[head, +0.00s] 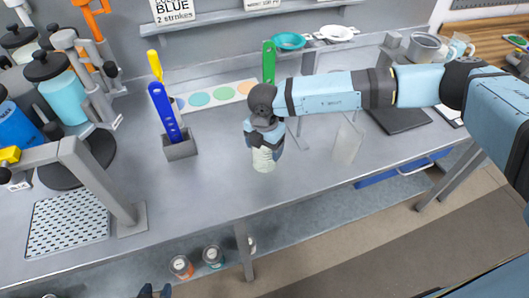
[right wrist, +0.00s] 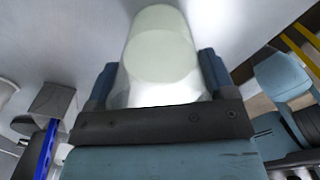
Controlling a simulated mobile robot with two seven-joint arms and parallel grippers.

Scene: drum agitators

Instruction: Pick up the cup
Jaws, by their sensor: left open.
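A pale translucent cup (head: 264,158) is in the middle of the head view, near the front of the grey bench. My right gripper (head: 265,141) comes down on it from above, with its fingers around its upper part. In the right wrist view the cup (right wrist: 160,55) fills the space between the two fingers, which look closed against its sides. Whether its bottom touches the bench is unclear. My left gripper (head: 154,291) shows only as dark tips at the bottom edge, open, low and away from the cup.
A blue spatula stands in a grey holder (head: 180,147) to the left. Another translucent container (head: 347,141) stands to the right, under my right arm. Drum agitators with a blue jar (head: 64,95) fill the left side. A perforated tray (head: 68,222) lies front left.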

